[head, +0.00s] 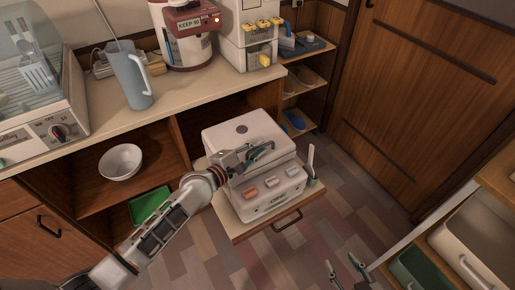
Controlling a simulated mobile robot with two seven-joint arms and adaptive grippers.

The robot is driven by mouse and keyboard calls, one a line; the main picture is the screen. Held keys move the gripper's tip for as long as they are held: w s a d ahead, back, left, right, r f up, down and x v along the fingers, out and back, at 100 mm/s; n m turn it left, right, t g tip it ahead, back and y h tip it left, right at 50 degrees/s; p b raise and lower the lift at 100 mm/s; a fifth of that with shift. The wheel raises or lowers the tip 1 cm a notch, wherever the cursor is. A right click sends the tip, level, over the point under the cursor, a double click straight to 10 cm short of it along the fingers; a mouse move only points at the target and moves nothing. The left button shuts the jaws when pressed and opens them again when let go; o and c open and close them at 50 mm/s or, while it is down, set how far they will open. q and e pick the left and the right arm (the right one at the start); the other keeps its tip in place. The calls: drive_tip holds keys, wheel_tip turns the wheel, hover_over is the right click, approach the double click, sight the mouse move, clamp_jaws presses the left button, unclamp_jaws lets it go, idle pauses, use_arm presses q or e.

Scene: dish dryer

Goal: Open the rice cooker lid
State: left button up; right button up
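The white rice cooker (222,138) stands on a pulled-out wooden shelf (240,228) in the middle of the head view. Its lid has a round grey vent and looks down on the body. Coloured buttons line its front. My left gripper (264,151) is over the front right part of the lid, by the front edge. It hides part of the lid and front; whether it touches or grips anything is unclear. My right gripper (347,268) is low at the bottom edge, its fingers apart and empty, away from the cooker.
A white rice paddle (311,158) stands upright at the cooker's right side. The counter (190,84) above holds a grey pitcher (133,80) and a red-and-white water boiler (188,45). A white bowl (120,161) sits on the left shelf. A drawer unit (475,245) stands at right.

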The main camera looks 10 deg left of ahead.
use_arm(q)
clamp_jaws()
use_arm(e)
drive_tip(key=shift+s+f, duration=0.1)
drive_tip(key=shift+s, duration=0.1)
use_arm(q)
drive_tip(key=shift+r, duration=0.1)
